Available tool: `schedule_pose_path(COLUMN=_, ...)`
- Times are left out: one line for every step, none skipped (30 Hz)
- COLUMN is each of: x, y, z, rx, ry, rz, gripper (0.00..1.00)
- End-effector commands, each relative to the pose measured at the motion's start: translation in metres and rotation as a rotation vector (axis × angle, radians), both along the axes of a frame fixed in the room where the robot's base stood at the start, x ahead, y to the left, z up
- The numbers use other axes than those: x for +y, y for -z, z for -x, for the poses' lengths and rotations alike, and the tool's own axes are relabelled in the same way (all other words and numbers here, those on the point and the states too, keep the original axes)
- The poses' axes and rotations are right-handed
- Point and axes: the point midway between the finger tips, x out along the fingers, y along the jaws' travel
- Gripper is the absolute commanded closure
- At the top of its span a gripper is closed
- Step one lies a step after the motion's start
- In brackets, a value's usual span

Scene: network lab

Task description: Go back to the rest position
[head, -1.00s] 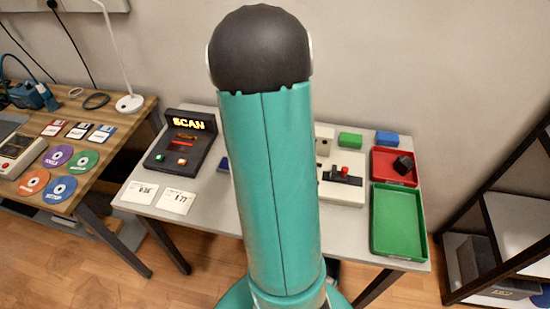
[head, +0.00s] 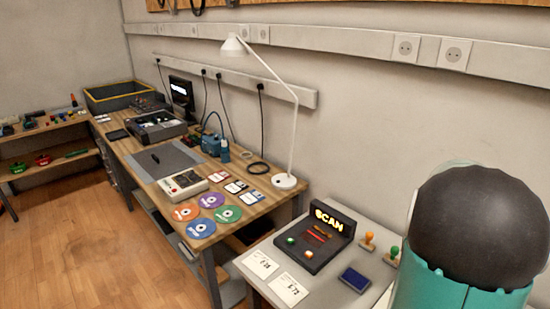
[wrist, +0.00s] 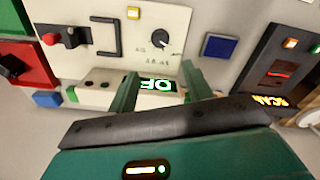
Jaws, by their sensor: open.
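My gripper (wrist: 160,82) shows in the wrist view with its two green fingers apart and nothing between them. It hovers over a cream device (wrist: 180,20) with a black knob, a yellow button and a lit green display between the fingers. In the head view only my teal arm with its black rounded joint shows at the lower right; the gripper itself is out of that view.
The black SCAN unit (head: 315,237) stands on the grey table beside a blue pad (head: 354,280) and two stamps. A wooden bench with a white lamp (head: 285,181) and coloured discs lies left. Floor is clear at left.

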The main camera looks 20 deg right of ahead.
Motion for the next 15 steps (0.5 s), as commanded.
schedule_pose_path(x=0.0, y=0.0, z=0.0, rx=0.0, ry=0.0, rz=0.0, gripper=0.5)
schedule_pose_path(x=0.001, y=-0.001, z=-0.001, rx=-0.001, ry=-0.002, rz=0.0, gripper=0.5)
schedule_pose_path(x=0.004, y=-0.002, z=-0.002, rx=-0.006, ry=-0.008, rz=0.002, gripper=0.5)
schedule_pose_path(x=0.007, y=-0.005, z=-0.004, rx=-0.01, ry=-0.015, rz=0.003, gripper=0.5)
schedule_pose_path(x=0.012, y=-0.008, z=-0.007, rx=-0.018, ry=-0.025, rz=0.005, gripper=0.5)
schedule_pose_path(x=0.022, y=-0.014, z=-0.012, rx=-0.029, ry=-0.044, rz=0.008, gripper=0.5)
schedule_pose_path(x=0.031, y=-0.02, z=-0.016, rx=-0.041, ry=-0.062, rz=0.012, gripper=0.5)
schedule_pose_path(x=0.041, y=-0.026, z=-0.021, rx=-0.055, ry=-0.083, rz=0.016, gripper=0.5)
schedule_pose_path(x=0.058, y=-0.035, z=-0.026, rx=-0.074, ry=-0.114, rz=0.022, gripper=0.5)
schedule_pose_path(x=0.071, y=-0.042, z=-0.031, rx=-0.091, ry=-0.14, rz=0.026, gripper=0.5)
schedule_pose_path(x=0.085, y=-0.049, z=-0.034, rx=-0.107, ry=-0.167, rz=0.032, gripper=0.5)
schedule_pose_path(x=0.105, y=-0.059, z=-0.038, rx=-0.129, ry=-0.204, rz=0.039, gripper=0.5)
schedule_pose_path(x=0.119, y=-0.066, z=-0.041, rx=-0.145, ry=-0.233, rz=0.044, gripper=0.5)
schedule_pose_path(x=0.133, y=-0.072, z=-0.042, rx=-0.16, ry=-0.26, rz=0.05, gripper=0.5)
schedule_pose_path(x=0.152, y=-0.08, z=-0.043, rx=-0.181, ry=-0.298, rz=0.057, gripper=0.5)
